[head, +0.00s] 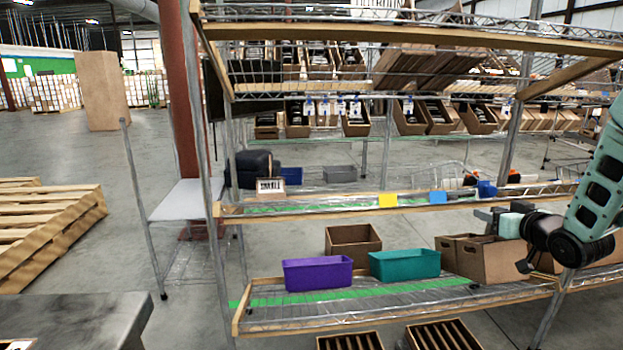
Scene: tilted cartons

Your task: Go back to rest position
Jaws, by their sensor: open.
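My gripper (490,217) is at the right, at the end of my teal and black arm. It points left, in front of the wire shelf rack near the middle shelf's front edge. Its jaws are small in the picture and appear open, with nothing seen between them. On the lower shelf (370,309) below and left of it stand a purple bin (317,274) and a teal bin (405,264), both apart from the gripper. Brown cartons (492,260) stand on that shelf just below the gripper, partly behind my arm.
The middle shelf edge (330,208) carries yellow and blue tags. Tilted cartons (320,62) fill racks behind. Another brown carton (352,241) stands behind the bins. A dark tabletop (75,320) is at front left, wooden pallets (45,235) beyond it. Open floor lies at the left.

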